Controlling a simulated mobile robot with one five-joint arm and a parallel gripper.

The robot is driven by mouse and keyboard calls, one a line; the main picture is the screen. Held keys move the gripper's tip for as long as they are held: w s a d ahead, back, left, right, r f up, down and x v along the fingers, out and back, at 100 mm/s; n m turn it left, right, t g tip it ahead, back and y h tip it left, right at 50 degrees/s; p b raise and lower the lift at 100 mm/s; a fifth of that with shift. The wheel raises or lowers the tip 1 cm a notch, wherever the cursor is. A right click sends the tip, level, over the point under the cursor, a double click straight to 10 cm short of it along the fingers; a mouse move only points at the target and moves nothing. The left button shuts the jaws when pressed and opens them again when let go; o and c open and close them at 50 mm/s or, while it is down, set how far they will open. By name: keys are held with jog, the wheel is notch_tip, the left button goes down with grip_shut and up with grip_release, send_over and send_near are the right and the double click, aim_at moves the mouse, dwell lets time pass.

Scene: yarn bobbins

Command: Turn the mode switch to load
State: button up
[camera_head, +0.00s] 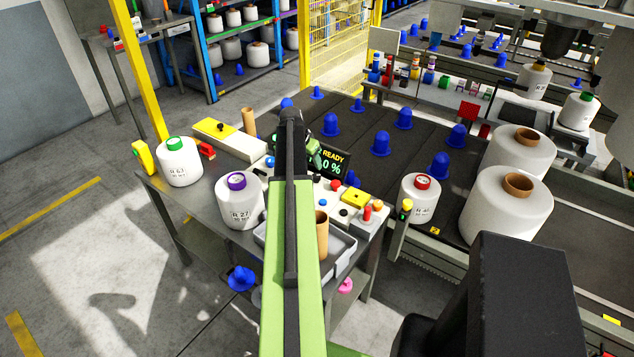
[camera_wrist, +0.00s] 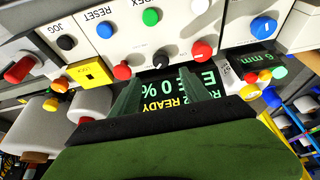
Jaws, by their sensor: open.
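The control panel (camera_head: 340,205) lies on the table in front of me, partly hidden behind my arm. I read JOG, RESET and part of INDEX. A blue knob (camera_wrist: 263,25) is on a white face at the right. I cannot read a load label or tell which control is the mode switch. My gripper (camera_wrist: 165,92) is open and empty, its green fingers before the display (camera_wrist: 180,95); it also shows in the head view (camera_head: 314,152).
The display (camera_head: 331,163) reads READY and 0 %. White bobbins (camera_head: 240,203) stand left of my arm, and another (camera_head: 420,200) stands right of the panel. A brown tube (camera_head: 321,235) stands close beside my arm. A grey tray (camera_head: 340,262) lies at the table's near edge.

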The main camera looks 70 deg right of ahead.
aim_at(317, 175)
jog(key=b+x, duration=0.7)
jog(key=x, duration=0.3)
jog(key=shift+b, duration=0.35)
jog(key=shift+r, duration=0.1)
